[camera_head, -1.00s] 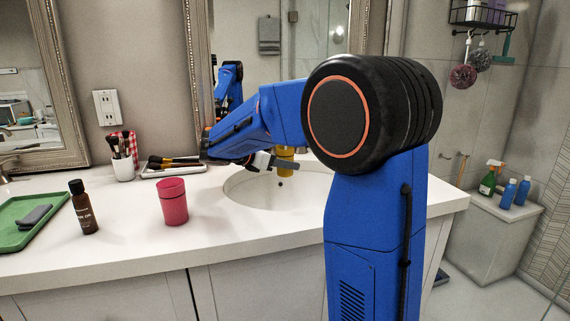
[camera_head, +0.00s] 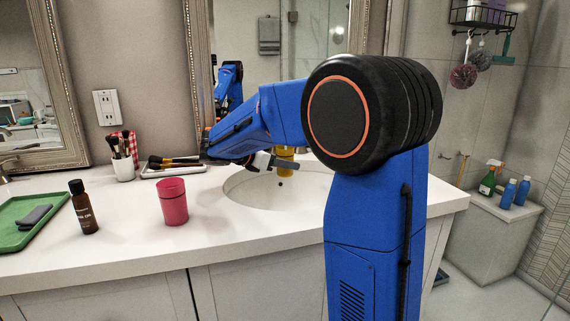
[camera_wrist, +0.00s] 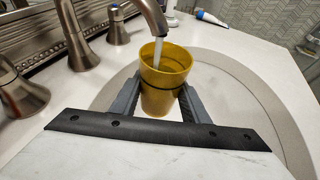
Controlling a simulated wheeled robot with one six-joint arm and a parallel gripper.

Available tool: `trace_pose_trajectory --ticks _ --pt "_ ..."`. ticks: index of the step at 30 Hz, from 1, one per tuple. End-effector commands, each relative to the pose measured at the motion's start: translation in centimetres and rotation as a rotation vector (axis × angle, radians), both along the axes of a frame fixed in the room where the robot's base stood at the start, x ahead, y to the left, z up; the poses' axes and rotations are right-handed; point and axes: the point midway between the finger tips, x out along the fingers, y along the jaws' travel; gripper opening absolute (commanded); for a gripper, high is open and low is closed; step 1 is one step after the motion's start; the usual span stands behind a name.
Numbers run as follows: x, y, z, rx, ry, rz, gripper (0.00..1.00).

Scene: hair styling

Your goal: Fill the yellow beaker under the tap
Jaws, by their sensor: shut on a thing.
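The yellow beaker (camera_wrist: 166,82) is upright between the fingers of my gripper (camera_wrist: 160,100), which is shut on it over the sink basin. The tap (camera_wrist: 150,14) is above the beaker in the wrist view, and a pale stream of water (camera_wrist: 157,53) runs from its spout into the beaker's mouth. How full the beaker is, I cannot tell. In the head view part of the beaker (camera_head: 285,165) shows over the sink (camera_head: 245,190), beside my gripper (camera_head: 283,163). My arm hides the tap there.
A pink cup (camera_head: 172,203) and a dark bottle (camera_head: 83,208) stand on the counter left of the sink. A green tray (camera_head: 20,238) lies at far left. A brush holder (camera_head: 123,168) and a white tray with brushes (camera_head: 158,172) sit along the back.

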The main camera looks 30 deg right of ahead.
Motion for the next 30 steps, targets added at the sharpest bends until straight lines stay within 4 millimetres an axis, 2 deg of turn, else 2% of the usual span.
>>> trace_pose_trajectory --ticks 19,30 --pt "-0.2 0.2 0.0 0.000 0.000 0.001 0.20" --pt "-3.2 2.8 0.1 0.000 -0.001 0.002 0.20"
